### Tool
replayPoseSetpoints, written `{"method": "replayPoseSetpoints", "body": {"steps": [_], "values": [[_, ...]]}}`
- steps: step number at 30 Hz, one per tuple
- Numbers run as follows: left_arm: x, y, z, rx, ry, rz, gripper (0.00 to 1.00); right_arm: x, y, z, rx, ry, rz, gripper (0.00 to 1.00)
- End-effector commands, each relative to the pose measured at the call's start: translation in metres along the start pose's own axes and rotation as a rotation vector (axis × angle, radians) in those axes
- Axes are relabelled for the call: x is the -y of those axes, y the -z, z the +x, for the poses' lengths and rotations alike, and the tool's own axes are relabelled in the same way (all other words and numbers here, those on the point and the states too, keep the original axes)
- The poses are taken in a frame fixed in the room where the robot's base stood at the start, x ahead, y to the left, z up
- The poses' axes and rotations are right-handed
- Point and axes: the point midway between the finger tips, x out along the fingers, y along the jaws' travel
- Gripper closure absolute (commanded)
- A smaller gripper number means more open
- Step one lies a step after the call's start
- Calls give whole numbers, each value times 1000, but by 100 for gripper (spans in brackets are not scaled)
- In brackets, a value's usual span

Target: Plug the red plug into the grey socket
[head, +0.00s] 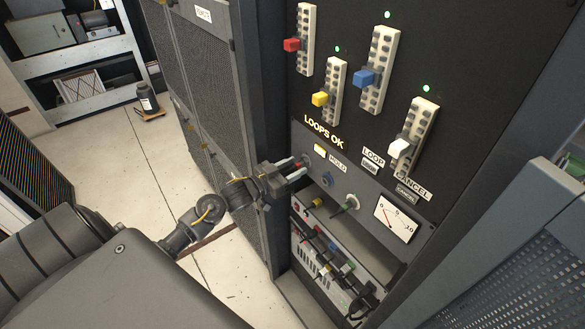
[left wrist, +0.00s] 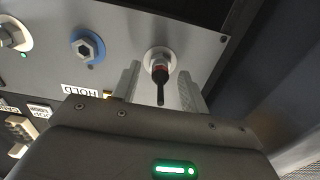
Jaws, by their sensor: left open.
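My left gripper (head: 292,168) is at the left end of the rack's grey panel, its fingers pointing at the panel. It is open, with one finger on each side of a small dark plug with a red band, the red plug (left wrist: 160,76). The red plug's front end meets a grey-ringed socket (left wrist: 158,57) in the left wrist view; how deep it sits cannot be told. Its dark tail points back toward my gripper. Gaps show between the plug and both fingers. In the head view the fingers mostly hide this socket. My right gripper is not in view.
A blue-ringed socket (left wrist: 88,48) is beside it, then another pale-ringed socket (left wrist: 10,34). Above are sliders with red (head: 291,44), yellow, blue and white knobs. A dial (head: 396,217) is at right. Below is a recess with several small connectors (head: 322,245). Open floor (head: 160,165) lies left.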

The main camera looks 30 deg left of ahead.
Motion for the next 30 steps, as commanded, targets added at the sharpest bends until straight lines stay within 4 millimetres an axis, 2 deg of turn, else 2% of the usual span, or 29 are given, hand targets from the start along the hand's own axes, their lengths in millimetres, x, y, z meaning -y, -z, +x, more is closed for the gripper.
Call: {"method": "replayPoseSetpoints", "body": {"steps": [5,18,24,30], "values": [[0,-2,-10,0,1,2,56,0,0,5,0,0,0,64],[0,-4,-89,2,-1,1,56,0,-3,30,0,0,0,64],[0,-1,-106,1,0,0,56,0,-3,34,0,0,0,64],[0,0,-108,-1,0,0,56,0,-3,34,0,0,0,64]]}}
